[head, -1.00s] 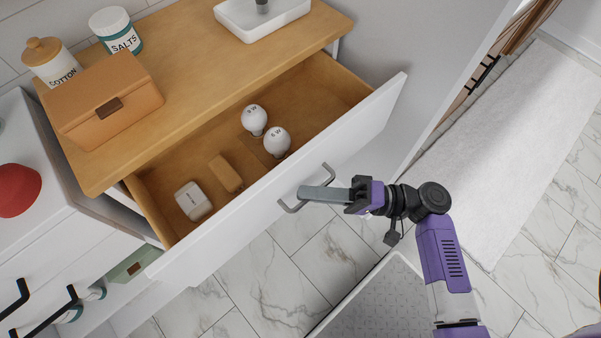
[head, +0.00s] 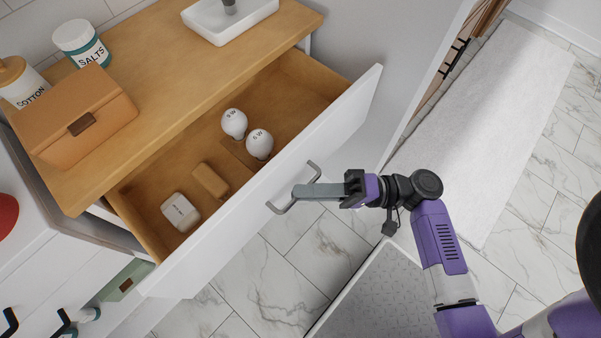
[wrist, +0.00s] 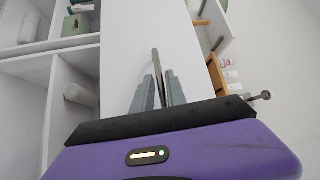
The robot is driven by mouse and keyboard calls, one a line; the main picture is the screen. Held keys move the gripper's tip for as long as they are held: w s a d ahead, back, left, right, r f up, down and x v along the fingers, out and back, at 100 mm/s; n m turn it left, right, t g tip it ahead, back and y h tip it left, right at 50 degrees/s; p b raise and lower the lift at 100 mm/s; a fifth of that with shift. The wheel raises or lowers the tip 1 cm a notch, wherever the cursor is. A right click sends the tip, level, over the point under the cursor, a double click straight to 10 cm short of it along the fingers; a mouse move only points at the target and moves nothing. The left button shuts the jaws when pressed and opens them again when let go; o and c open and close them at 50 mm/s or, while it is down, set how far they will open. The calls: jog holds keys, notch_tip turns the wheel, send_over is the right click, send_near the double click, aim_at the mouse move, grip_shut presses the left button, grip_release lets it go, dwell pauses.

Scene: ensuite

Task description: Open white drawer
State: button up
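The white drawer (head: 270,195) stands pulled far out of the wood-topped cabinet, and its wooden inside shows in the head view. Its grey bar handle (head: 312,172) is on the outer side of the white front. My gripper (head: 300,191) reaches the handle from the right, with its grey fingers across the bar. In the wrist view the handle bar (wrist: 155,62) runs between the two fingers (wrist: 160,90), which are close together around it. The drawer holds two white bulbs (head: 234,123) (head: 260,144), a tan block (head: 210,181) and a white case (head: 181,212).
On the cabinet top are an orange box (head: 75,118), a salts jar (head: 82,43), a cotton jar (head: 22,82) and a white basin (head: 230,15). A grey textured tray-like panel (head: 370,295) lies below my arm. A white mat (head: 490,130) covers floor at right.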

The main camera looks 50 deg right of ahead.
jog(key=v, duration=0.6)
jog(key=shift+s+d, duration=0.15)
jog(key=shift+s, duration=0.05)
